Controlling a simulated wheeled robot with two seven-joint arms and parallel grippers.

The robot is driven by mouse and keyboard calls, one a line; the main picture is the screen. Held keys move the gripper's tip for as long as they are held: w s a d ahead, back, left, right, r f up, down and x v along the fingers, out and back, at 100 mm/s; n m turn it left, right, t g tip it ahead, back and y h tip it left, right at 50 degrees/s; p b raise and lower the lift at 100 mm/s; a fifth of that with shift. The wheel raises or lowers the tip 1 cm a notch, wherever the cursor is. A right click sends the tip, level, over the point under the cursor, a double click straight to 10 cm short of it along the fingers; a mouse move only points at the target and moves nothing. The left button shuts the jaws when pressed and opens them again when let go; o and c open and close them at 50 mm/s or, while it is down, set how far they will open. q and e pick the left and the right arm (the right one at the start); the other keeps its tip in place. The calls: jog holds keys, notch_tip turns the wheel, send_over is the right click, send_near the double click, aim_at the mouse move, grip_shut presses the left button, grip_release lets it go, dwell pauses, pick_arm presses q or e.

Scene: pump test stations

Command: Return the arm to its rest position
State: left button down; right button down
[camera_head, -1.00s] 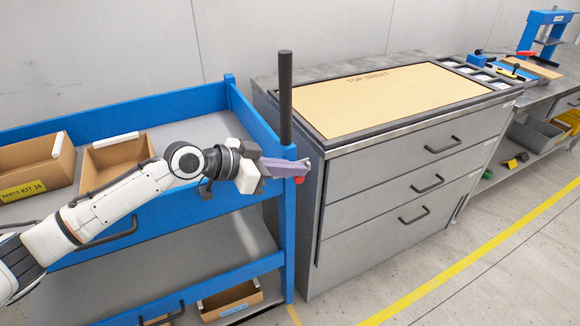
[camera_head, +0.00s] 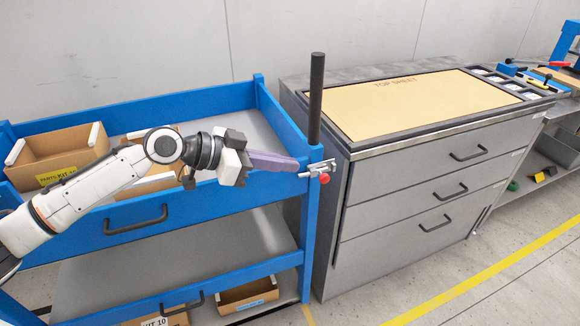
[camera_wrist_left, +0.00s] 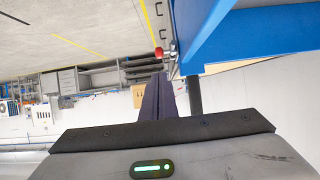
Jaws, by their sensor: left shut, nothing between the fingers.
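My left gripper (camera_head: 276,163) reaches in from the left over the blue cart (camera_head: 200,186) in the head view. Its purple-grey fingers are shut and empty. In the head view their tips lie beside the cart's corner post and a small metal fitting with a red knob (camera_head: 323,178); I cannot tell whether they touch it. In the left wrist view the shut fingers (camera_wrist_left: 157,98) point away from the camera, close to the red knob (camera_wrist_left: 159,53) and the cart's blue frame. My right gripper is not in view.
The cart carries open cardboard boxes (camera_head: 60,158) and a black upright post (camera_head: 316,98). A grey drawer cabinet (camera_head: 430,180) with a tan top sheet (camera_head: 420,98) stands to the right. Open floor (camera_head: 500,275) with a yellow line lies in front of the cabinet.

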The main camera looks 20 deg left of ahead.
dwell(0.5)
pick_arm(q)
jog(key=s+d+f+g+y, duration=0.1)
jog(key=s+d+f+g, duration=0.1)
jog(key=s+d+f, duration=0.45)
jog(key=s+d+f+g+y, duration=0.1)
jog(key=s+d+f, duration=0.2)
jog(key=s+f, duration=0.6)
jog(key=s+a+f+n+g+y, duration=0.1)
jog(key=s+a+f+n+y, duration=0.3)
jog(key=s, duration=0.4)
jog(key=s+a+f+n+g+y, duration=0.1)
jog(key=s+a+n+y, duration=0.25)
jog(key=s+a, duration=0.35)
jog(key=w+d+f+t+h, duration=0.2)
jog(key=d+f, duration=0.5)
jog(key=f, duration=0.5)
jog(key=w+t, duration=0.1)
jog(key=t, duration=0.1)
jog(key=shift+w+d+t+h, duration=0.15)
jog(key=shift+w+t+h, duration=0.05)
jog(key=shift+t+h, duration=0.2)
